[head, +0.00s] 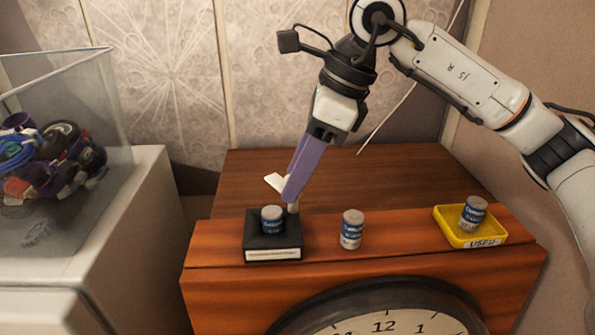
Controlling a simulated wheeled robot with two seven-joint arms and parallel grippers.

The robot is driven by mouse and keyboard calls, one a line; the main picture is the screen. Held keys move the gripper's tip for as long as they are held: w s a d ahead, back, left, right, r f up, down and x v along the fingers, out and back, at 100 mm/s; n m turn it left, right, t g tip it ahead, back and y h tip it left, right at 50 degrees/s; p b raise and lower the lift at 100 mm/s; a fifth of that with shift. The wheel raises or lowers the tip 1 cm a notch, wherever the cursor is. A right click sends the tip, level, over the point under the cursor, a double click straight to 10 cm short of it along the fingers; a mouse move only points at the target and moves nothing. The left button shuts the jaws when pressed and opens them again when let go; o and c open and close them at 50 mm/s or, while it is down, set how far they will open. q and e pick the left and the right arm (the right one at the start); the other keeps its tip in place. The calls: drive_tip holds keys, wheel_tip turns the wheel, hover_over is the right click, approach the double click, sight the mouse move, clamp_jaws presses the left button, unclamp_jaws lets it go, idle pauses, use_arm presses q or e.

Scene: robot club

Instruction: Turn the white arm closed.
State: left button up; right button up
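The white arm (275,181) is a short pale piece at the back right of a black holder (256,243) with a white label. It stands up above the holder, beside a small grey post (293,208). A blue and grey canister (272,222) sits upright in the holder. The purple fingers of my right gripper (291,192) point down at the white arm and cover part of it. The fingers overlap in this view, so their gap and any contact with the arm are unclear. My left gripper is out of view.
A second canister (351,232) stands right of the holder on the wooden cabinet (340,170). A third canister (473,213) leans in a yellow tray (456,236) marked USED. A clock (385,318) is below the front edge. A clear bin (85,95) of parts stands left.

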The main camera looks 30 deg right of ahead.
clamp_jaws()
